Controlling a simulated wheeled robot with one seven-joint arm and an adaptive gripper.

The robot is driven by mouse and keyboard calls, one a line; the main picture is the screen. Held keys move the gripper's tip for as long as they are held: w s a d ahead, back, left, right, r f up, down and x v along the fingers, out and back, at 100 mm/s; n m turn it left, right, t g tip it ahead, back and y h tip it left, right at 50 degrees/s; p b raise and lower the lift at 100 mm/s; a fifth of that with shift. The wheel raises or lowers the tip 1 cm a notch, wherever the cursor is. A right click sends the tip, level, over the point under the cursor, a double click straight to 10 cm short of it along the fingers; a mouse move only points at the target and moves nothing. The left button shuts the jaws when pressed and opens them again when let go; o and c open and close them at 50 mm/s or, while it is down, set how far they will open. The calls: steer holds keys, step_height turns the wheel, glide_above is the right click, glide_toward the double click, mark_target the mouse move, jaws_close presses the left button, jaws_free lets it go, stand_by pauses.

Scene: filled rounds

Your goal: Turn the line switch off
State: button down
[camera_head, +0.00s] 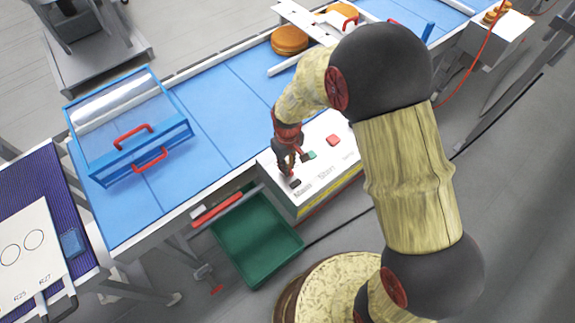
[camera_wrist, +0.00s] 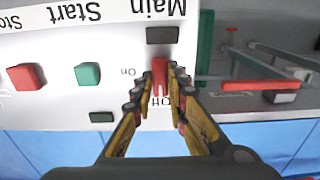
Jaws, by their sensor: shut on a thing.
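The white control box (camera_head: 325,172) stands at the front edge of the blue conveyor, with the labels Main, Start and Stop on its top. In the wrist view the labels are upside down. A red switch lever (camera_wrist: 160,72) sits by the Main label, with On beside it and Off partly hidden near the fingers. My gripper (camera_wrist: 159,82) is shut on this lever; in the head view my gripper (camera_head: 287,170) points down at the box's left end and hides the lever. A dark block (camera_wrist: 163,35) lies just beyond the lever. A green button (camera_wrist: 88,75) and a red button (camera_wrist: 27,77) are beside it.
A clear cover with red handles (camera_head: 125,98) stands on the blue belt (camera_head: 215,105). A round bun-like item (camera_head: 290,39) lies farther along. A green bin (camera_head: 257,240) is below, left of the box. A red bar (camera_head: 217,208) runs along the conveyor edge.

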stand_by(0.3)
steer(key=c, duration=1.8)
jaws_free()
steer(key=shift+o, duration=0.2)
step_height(320, 180, up, 12)
steer(key=s+d+r+m+t+b, duration=0.2)
steer(key=s+d+b, duration=0.4)
steer(key=s, duration=0.3)
steer(key=s+d+r+m+t+b, duration=0.3)
steer(key=s+d+r+m+b, duration=0.2)
steer(key=s+d, duration=0.4)
step_height(320, 180, up, 2)
steer(key=shift+s+r+t+b, duration=0.1)
steer(key=shift+s+t+b, duration=0.2)
steer(key=shift+s+b, duration=0.55)
